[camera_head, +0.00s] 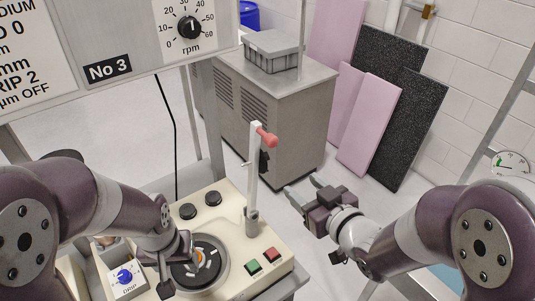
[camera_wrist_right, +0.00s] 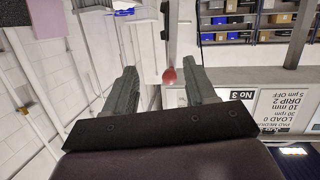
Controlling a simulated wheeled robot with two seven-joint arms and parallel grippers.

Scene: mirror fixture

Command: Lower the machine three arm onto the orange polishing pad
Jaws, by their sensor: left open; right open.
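The machine three arm (camera_head: 253,185) stands upright on the cream machine top, with a red handle (camera_head: 266,138) at its upper end. The red handle also shows in the right wrist view (camera_wrist_right: 169,76), beyond and between the open fingers. A little orange of the polishing pad (camera_head: 200,254) shows on the round dark plate; my left gripper partly hides it. My left gripper (camera_head: 177,263) is open over the left side of that plate. My right gripper (camera_head: 302,191) is open and empty, to the right of the arm and apart from it, pointing towards it.
The machine top carries black knobs (camera_head: 200,204), a green button (camera_head: 253,267), a red button (camera_head: 270,254) and a blue drip dial (camera_head: 124,276). The No 3 panel (camera_head: 150,45) hangs at upper left. A grey cabinet (camera_head: 292,120) stands behind. Open floor lies beyond my right gripper.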

